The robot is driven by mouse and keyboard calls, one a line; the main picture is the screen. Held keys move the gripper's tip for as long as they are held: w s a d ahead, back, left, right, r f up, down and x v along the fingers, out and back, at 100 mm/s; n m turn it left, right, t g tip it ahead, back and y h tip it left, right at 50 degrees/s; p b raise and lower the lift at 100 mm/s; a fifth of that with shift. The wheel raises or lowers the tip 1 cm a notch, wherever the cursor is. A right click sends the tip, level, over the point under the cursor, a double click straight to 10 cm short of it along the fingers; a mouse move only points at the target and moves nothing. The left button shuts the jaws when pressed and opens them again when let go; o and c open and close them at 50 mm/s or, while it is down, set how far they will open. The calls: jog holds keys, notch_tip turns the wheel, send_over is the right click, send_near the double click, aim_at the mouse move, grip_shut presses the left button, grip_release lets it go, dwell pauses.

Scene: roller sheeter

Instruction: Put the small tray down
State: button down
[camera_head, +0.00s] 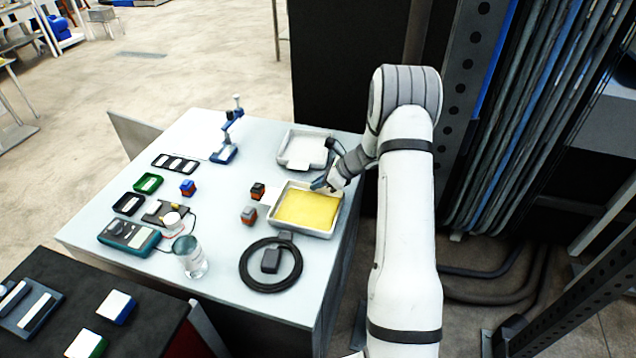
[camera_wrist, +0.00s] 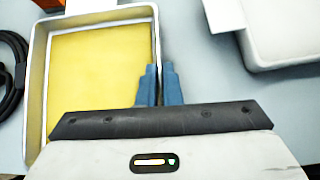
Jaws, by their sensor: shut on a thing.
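The small tray (camera_head: 335,228) is light metal with a flat yellow floor. It is near the right edge of the pale table (camera_head: 215,265), level, and I cannot tell if it touches the tabletop. In the wrist view the tray (camera_wrist: 37,75) fills the left side. My gripper (camera_head: 320,185) is at its far side in the head view. In the wrist view my gripper's blue fingers (camera_wrist: 160,85) are shut on the tray's right-hand wall, one finger on each side of it.
A second metal tray (camera_head: 283,150) with a white floor stands just behind. A black cable coil (camera_head: 243,270) and two small orange-and-dark blocks (camera_head: 248,216) lie close by. A glass jar (camera_head: 192,262) and a teal meter (camera_head: 128,238) stand to the left.

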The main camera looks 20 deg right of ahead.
jog(key=shift+f, duration=0.25)
jog(key=c, duration=2)
grip_release()
jog(key=o, duration=0.4)
jog(key=shift+r, duration=0.1)
